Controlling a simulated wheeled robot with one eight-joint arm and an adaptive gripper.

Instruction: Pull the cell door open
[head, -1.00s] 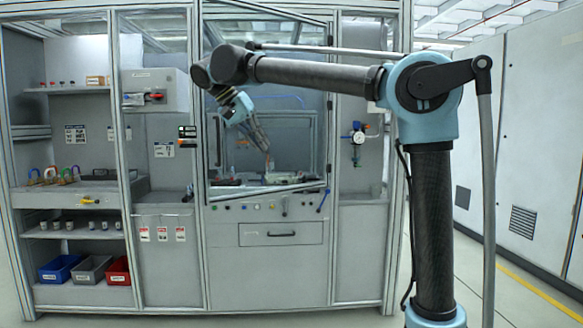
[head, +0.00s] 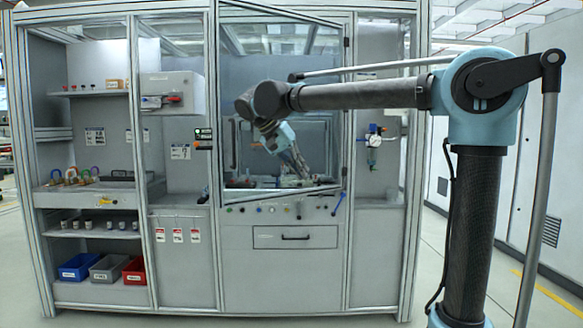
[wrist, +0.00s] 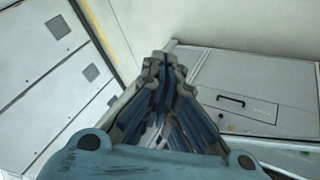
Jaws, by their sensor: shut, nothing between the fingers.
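The cell door (head: 222,100) is a tall metal-framed clear panel in the middle of the grey cell. Its top and bottom edges slant toward the hinges on its right side, so it looks partly swung out at the left. A dark upright handle (head: 233,145) sits near its left edge. My gripper (head: 303,175) points down in front of the right half of the door opening, to the right of the handle and apart from it. In the wrist view my gripper (wrist: 160,62) has its fingers together and empty. The door handle is not seen there.
A drawer with a black handle (head: 295,238) is below the door, under a row of knobs and a blue lever (head: 338,203). Shelves with blue (head: 80,267), grey and red bins stand at left. Clear floor (head: 435,235) lies to the right, beside wall cabinets (head: 432,150).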

